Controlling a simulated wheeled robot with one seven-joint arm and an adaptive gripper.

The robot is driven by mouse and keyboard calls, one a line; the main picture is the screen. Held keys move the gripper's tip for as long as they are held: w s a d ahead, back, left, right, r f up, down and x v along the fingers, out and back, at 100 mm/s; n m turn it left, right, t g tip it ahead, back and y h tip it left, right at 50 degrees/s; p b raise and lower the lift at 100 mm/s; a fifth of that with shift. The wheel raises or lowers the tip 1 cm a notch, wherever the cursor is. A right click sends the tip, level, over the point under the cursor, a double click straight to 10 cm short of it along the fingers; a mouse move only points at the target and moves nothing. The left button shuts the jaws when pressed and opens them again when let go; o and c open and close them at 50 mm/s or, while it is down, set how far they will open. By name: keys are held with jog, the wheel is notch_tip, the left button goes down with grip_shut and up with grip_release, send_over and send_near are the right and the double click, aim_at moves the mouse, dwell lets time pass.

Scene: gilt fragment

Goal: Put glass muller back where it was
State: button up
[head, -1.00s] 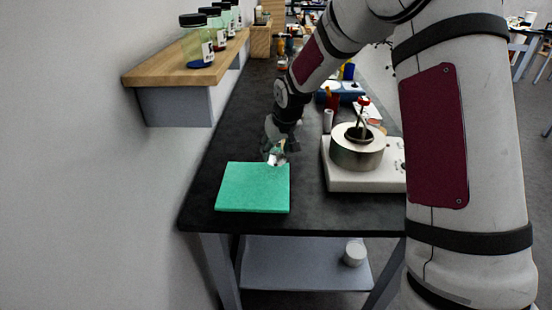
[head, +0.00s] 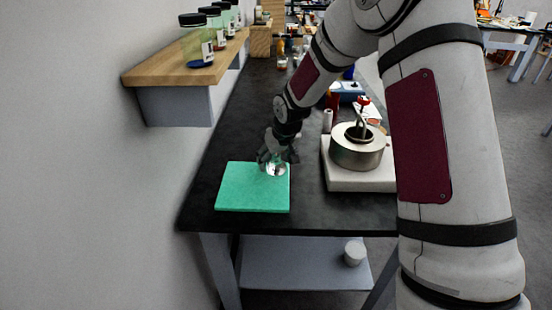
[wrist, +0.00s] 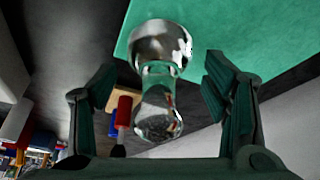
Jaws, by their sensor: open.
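The glass muller (wrist: 160,90) is clear, with a wide rounded end and a narrower neck and knob. In the head view it shows as a small shiny shape (head: 275,169) at the far edge of the green pad (head: 252,190). My gripper (head: 277,158) is over that edge, pointing down. In the wrist view its two fingers are spread on either side of the muller, with gaps on both sides. The wide end lies against the green pad (wrist: 235,35) in that view; I cannot tell whether it fully rests on it.
A metal pot (head: 357,150) on a white base (head: 355,178) stands right of the pad. A wooden wall shelf (head: 190,68) with several jars is at left. Bottles and a blue tray (head: 348,91) stand farther back. The dark bench (head: 222,145) is clear left of my gripper.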

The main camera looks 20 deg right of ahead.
jog(key=s+r+h+p, duration=0.1)
jog(key=s+r, duration=1.2)
jog(key=r, duration=0.5)
jog(key=s+r, duration=0.2)
jog(key=s, duration=1.2)
jog(key=s+r+m, duration=0.1)
jog(key=s+r, duration=0.1)
jog(key=s, duration=1.2)
jog(key=shift+s+d+m+g, duration=0.2)
jog(key=shift+m+g, duration=0.1)
jog(key=shift+g, duration=0.1)
jog(key=shift+r, duration=0.15)
